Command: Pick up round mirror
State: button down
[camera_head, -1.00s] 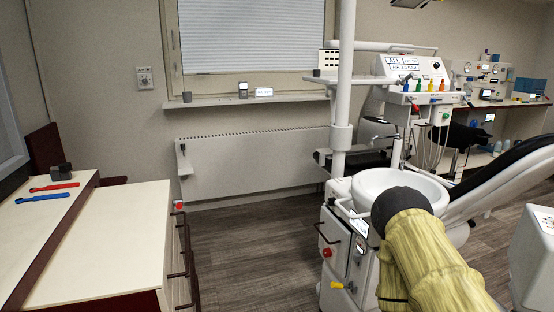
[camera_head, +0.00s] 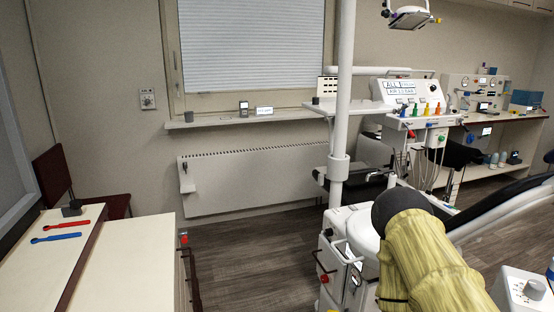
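I cannot make out a round mirror in the head view. A red long-handled item (camera_head: 68,225) and a blue one (camera_head: 56,237) lie side by side on the raised part of the left counter (camera_head: 130,255); they are too small to identify. A small dark block (camera_head: 71,209) stands just behind them. My yellow-sleeved arm with a dark rounded end shows at the lower right, in front of the dental unit and well away from the counter. My gripper is not in view.
A white dental unit (camera_head: 335,260) with a tall pole (camera_head: 343,100) stands right of centre. A reclined dark chair (camera_head: 500,212) is at the right. A dark red chair (camera_head: 60,178) stands behind the counter. Open wooden floor (camera_head: 250,255) lies between counter and unit.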

aim_at(61, 225)
jog(key=u, duration=1.35)
